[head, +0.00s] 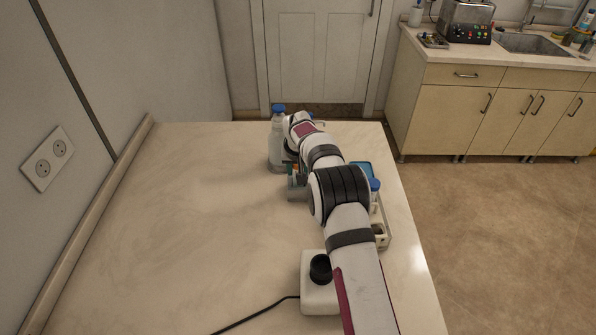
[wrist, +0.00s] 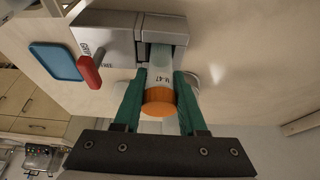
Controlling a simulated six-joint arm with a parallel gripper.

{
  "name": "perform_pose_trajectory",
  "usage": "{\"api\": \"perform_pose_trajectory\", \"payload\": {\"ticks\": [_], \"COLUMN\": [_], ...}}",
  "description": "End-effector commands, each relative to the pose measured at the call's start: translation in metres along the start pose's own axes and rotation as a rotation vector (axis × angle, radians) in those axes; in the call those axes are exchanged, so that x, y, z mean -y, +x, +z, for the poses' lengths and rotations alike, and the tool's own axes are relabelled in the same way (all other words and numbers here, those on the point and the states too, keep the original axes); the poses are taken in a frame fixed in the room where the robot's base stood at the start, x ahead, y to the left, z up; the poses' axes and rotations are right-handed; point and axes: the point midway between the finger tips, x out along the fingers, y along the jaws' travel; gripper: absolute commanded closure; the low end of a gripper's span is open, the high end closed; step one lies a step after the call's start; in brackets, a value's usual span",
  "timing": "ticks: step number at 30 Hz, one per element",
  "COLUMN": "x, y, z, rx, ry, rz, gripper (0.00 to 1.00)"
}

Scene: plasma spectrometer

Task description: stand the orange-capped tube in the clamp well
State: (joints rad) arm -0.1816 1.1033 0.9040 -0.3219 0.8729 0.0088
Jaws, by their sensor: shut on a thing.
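The orange-capped tube (wrist: 160,90) has a white label reading about "M-47", and its orange cap faces the wrist camera. My gripper (wrist: 162,76) has green fingers on both sides of the tube, shut on it just beyond the cap. The tube's far end meets the grey clamp block (wrist: 108,36) at its well opening; I cannot tell how deep it sits. A red lever (wrist: 89,72) sticks out of the block's side. In the head view the grey block (head: 297,195) shows in part beside my arm, which hides most of the gripper and tube.
A blue-capped bottle (head: 277,150) stands close behind the block. A blue tray-like piece (wrist: 56,61) lies by the lever. A white box with a black knob (head: 320,290) and a pale rack (head: 383,238) flank my arm. The table's left half (head: 180,220) is clear.

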Motion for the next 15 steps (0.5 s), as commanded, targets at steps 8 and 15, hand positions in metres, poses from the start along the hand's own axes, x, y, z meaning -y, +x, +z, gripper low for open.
{"api": "perform_pose_trajectory", "payload": {"ticks": [8,15], "x": [0.0000,-0.0001], "y": [0.0023,0.0050], "z": [0.0007,0.0018], "rx": [-0.001,-0.001], "ry": [0.000,0.000], "rz": [0.000,0.000], "gripper": [1.00,0.38]}}
